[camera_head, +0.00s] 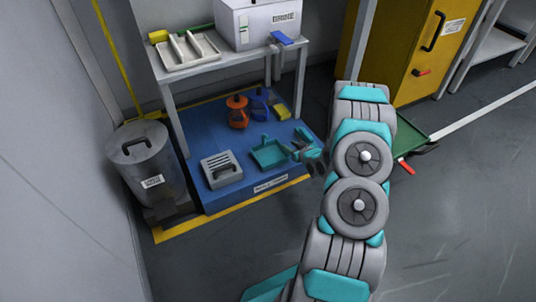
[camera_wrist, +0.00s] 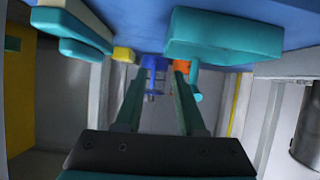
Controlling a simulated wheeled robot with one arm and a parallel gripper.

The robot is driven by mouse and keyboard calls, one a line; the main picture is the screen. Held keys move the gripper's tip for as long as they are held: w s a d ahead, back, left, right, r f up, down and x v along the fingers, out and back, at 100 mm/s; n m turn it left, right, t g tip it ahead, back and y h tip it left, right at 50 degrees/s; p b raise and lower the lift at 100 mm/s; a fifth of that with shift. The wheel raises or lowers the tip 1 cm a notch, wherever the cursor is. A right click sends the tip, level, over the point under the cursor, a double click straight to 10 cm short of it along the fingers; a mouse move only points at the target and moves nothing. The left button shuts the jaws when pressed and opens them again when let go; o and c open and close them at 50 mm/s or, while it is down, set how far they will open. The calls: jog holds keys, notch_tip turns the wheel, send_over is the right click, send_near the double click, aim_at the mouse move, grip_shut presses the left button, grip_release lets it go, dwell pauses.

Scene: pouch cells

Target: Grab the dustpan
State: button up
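The teal dustpan (camera_head: 270,155) lies on the blue platform, with its short handle toward the back. My gripper (camera_head: 298,149) is low over the platform, just right of the dustpan. In the wrist view, which looks upside down, the dustpan (camera_wrist: 225,36) is at the upper right, and its handle appears beside the right finger; I cannot tell if they touch. My gripper (camera_wrist: 159,80) is open, with its two teal fingers apart and nothing held between them.
Another teal piece (camera_wrist: 72,30) is at the wrist view's upper left. An orange bottle (camera_head: 237,113) and a blue bottle (camera_head: 258,106) stand behind the dustpan. A grey slotted box (camera_head: 221,170) is to its left. A metal bin (camera_head: 143,160) and table legs border the platform.

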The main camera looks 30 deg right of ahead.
aim_at(269, 148)
jog(key=shift+s+f+t, duration=0.15)
jog(key=shift+f+t, duration=0.25)
jog(key=shift+f, duration=0.55)
jog(key=x, duration=0.5)
jog(key=b+x, duration=0.1)
jog(key=x, duration=0.1)
jog(key=shift+w+a+f, duration=0.25)
jog(key=shift+w+a, duration=0.05)
grip_shut()
dwell(0.5)
